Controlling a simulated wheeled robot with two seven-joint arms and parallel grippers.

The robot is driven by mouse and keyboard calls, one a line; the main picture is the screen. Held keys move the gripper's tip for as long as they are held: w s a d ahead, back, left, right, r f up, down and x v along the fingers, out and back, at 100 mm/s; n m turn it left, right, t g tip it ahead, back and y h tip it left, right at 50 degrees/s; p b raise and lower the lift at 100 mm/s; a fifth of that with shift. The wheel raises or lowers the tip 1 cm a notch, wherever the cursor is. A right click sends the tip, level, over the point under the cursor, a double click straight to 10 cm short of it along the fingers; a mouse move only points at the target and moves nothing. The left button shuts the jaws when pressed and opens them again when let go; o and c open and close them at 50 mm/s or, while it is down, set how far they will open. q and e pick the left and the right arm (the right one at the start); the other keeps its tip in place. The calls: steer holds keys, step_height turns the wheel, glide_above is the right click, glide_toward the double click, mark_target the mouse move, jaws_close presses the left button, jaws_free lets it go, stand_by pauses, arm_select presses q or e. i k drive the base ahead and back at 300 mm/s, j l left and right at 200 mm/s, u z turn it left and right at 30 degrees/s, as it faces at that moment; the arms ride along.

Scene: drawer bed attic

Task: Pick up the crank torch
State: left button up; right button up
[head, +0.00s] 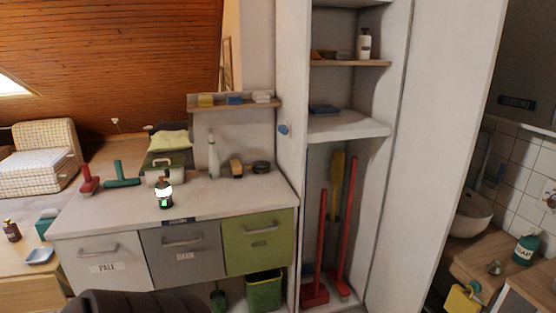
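No item in the head view is clearly a crank torch. The nearest match is a small lit lantern (164,192) with a glowing white middle and a dark green base. It stands upright near the front edge of the grey counter (215,192), above the drawers. Whether it has a crank is too small to tell. Neither of my grippers is in view, and nothing touches the lantern.
A red-handled tool (88,179), a teal squeegee (123,174), a lidded box (160,161), a white bottle (213,158) and a brush (236,169) stand around the lantern. Counter to its right is clear. An open tall cabinet (343,129) holds brooms.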

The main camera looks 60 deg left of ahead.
mark_target(163, 192)
steer(key=u, duration=1.5)
